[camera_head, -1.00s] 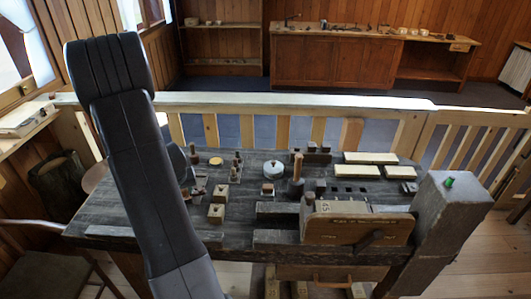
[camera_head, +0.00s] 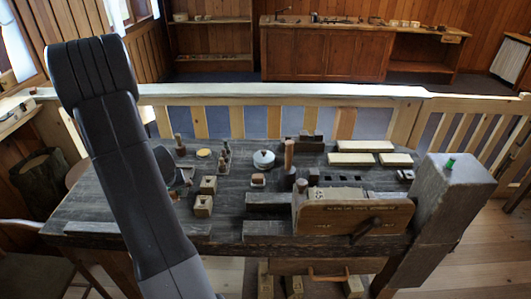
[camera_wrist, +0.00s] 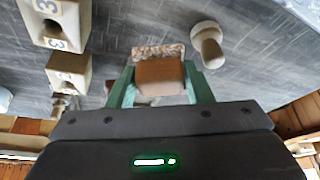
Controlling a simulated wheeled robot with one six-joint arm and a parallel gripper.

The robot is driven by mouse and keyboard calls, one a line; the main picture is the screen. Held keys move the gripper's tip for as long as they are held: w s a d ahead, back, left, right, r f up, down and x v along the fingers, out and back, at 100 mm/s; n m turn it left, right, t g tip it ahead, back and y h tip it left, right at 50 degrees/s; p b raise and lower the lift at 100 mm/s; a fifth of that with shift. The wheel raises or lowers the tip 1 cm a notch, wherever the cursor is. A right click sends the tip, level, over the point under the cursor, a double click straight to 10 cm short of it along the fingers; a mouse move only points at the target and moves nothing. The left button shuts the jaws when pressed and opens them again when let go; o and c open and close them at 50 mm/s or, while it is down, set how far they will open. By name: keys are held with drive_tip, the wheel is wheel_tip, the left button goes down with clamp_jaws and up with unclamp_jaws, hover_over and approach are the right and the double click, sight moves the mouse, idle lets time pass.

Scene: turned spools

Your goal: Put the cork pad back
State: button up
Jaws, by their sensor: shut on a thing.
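My gripper (camera_wrist: 158,88) has green fingers shut on a brown block with a speckled, cork-like layer (camera_wrist: 158,52) at its far side. I take this as the cork pad. Whether it touches the dark tabletop (camera_wrist: 120,25) cannot be told. In the head view my gripper (camera_head: 184,184) is small and mostly hidden behind my arm, over the left part of the table, left of two pale blocks with holes (camera_head: 203,206). The pad is hardly distinguishable there.
A pale mushroom-shaped peg (camera_wrist: 207,45) is close to the right finger in the wrist view; numbered blocks (camera_wrist: 68,72) are at left. A yellow disc (camera_head: 203,153), white round pot (camera_head: 264,159), upright wooden post (camera_head: 289,155) and large wooden box (camera_head: 355,213) occupy the table. A railing (camera_head: 280,90) runs behind.

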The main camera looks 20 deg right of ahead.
wheel_tip(320, 180, up, 2)
drive_tip(key=p, duration=0.2)
drive_tip(key=shift+p, duration=0.4)
drive_tip(key=w+d+r+m, duration=0.1)
drive_tip(key=w+d+r, duration=0.2)
drive_tip(key=d, duration=0.8)
drive_tip(key=w+d+r+m+h, duration=0.1)
drive_tip(key=w+d+r+m, duration=0.1)
drive_tip(key=d+r, duration=0.4)
drive_tip(key=w+d+r+m+h, duration=0.1)
drive_tip(key=w+d+r, duration=0.3)
drive_tip(key=d, duration=1.1)
drive_tip(key=shift+w+d+r+m, duration=0.25)
drive_tip(key=shift+w+d+m, duration=0.05)
drive_tip(key=shift+m, duration=0.3)
